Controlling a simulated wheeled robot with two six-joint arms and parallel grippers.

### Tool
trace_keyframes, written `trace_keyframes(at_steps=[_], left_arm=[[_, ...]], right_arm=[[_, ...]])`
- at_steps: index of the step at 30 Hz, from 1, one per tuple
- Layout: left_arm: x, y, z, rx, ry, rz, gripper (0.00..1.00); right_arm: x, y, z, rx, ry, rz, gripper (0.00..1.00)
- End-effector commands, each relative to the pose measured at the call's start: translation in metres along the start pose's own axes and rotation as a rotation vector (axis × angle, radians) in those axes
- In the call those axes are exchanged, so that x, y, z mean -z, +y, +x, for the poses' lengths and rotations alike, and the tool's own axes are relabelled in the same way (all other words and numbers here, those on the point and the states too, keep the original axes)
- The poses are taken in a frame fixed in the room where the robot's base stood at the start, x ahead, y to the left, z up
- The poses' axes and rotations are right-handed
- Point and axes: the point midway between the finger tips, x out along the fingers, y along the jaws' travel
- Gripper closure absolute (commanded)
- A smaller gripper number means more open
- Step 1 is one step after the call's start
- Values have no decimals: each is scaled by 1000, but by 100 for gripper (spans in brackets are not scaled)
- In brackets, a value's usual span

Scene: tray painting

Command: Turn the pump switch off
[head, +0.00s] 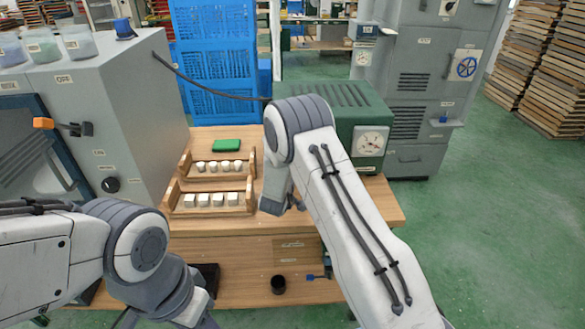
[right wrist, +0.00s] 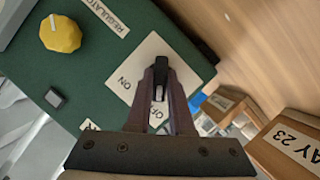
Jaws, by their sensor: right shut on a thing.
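The pump switch (right wrist: 161,73) is a small black lever on a white plate (right wrist: 122,72) on a green housing. The plate reads ON on one side; a second label is partly hidden between my fingers. My right gripper (right wrist: 160,66) is shut on the lever. I cannot tell which way the lever leans. In the head view a green machine (head: 335,98) with a round dial (head: 370,140) stands on the bench, and my right arm covers part of it. The switch and right fingertips are hidden there. My left arm shows at lower left, but its fingers do not.
A yellow knob (right wrist: 60,33) marked REGULATOR and a small dark button (right wrist: 54,97) are on the green housing. Wooden trays with white blocks (head: 218,200) and a green pad (head: 226,145) lie on the bench (head: 375,208). A grey cabinet (head: 120,110) stands at left.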

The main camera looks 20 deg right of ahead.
Motion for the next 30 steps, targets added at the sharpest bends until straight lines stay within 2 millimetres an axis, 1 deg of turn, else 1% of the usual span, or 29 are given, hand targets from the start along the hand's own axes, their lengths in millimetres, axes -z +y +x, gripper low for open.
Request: trace_keyframes(at_steps=[9, 23, 24, 26, 27, 30], left_arm=[[0, 0, -2, 0, 0, 0, 50], [0, 0, -2, 0, 0, 0, 50], [0, 0, -2, 0, 0, 0, 50], [0, 0, -2, 0, 0, 0, 50], [0, 0, -2, 0, 0, 0, 50], [0, 0, -2, 0, 0, 0, 50]], right_arm=[[1, -1, 0, -37, 3, -91, 100], [1, -1, 0, -42, 4, -104, 100], [1, -1, 0, -42, 4, -104, 76], [1, -1, 0, -42, 4, -103, 53], [1, -1, 0, -42, 4, -103, 50], [1, -1, 0, -42, 3, -103, 50]])
